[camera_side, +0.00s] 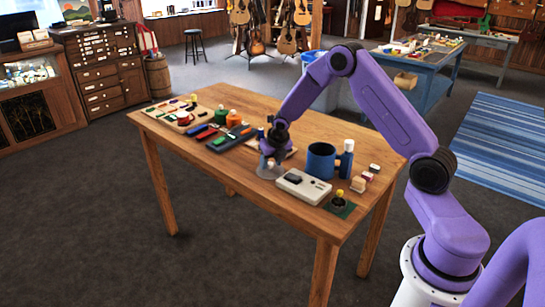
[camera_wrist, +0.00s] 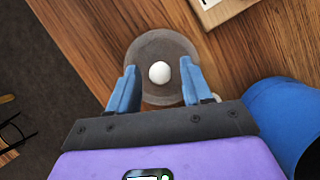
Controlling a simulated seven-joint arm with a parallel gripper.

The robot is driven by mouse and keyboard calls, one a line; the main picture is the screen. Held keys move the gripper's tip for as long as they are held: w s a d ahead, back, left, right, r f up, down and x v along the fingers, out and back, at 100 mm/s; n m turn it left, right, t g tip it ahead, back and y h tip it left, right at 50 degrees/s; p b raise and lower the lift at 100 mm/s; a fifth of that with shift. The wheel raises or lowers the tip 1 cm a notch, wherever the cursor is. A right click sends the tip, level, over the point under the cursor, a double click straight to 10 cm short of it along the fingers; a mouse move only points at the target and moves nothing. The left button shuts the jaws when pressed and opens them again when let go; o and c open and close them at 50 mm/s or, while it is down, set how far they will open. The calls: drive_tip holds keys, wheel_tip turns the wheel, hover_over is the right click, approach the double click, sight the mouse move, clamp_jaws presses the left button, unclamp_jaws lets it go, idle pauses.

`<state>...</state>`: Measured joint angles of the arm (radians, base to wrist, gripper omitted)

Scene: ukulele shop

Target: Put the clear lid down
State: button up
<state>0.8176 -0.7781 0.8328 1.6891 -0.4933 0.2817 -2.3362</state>
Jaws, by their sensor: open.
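The clear lid (camera_wrist: 160,46) is a round, see-through grey disc with a white knob (camera_wrist: 160,72). It rests on the wooden table, near the front edge, in the wrist view. In the side view the lid (camera_side: 268,171) sits below my gripper, left of the white device. My gripper (camera_wrist: 160,82) is open, with its blue fingers on either side of the knob and a gap to it on both sides. In the side view my gripper (camera_side: 271,152) is low over the lid, and its fingertips are hard to make out.
A white boxy device (camera_side: 303,187) and a blue mug (camera_side: 321,160) stand right of the lid. A dark green square with a round item (camera_side: 338,206) is at the near corner. Left are a dark tray (camera_side: 232,138), orange and green containers (camera_side: 233,119) and a cluttered board (camera_side: 184,112).

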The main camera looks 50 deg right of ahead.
drive_tip(key=v, duration=1.2)
drive_tip(key=s+a+r+m+g+y, duration=0.15)
drive_tip(key=s+a+r+m, duration=0.25)
drive_tip(key=s+a+m, duration=0.75)
drive_tip(key=s+a+m+g, duration=0.1)
drive_tip(key=s+a+m, duration=0.2)
drive_tip(key=s, duration=0.9)
drive_tip(key=s+a+r+m+g, duration=0.1)
drive_tip(key=s+a+m, duration=0.2)
drive_tip(key=s, duration=1)
drive_tip(key=shift+s+a+m, duration=0.15)
drive_tip(key=shift+a+m, duration=0.1)
drive_tip(key=shift+m, duration=0.4)
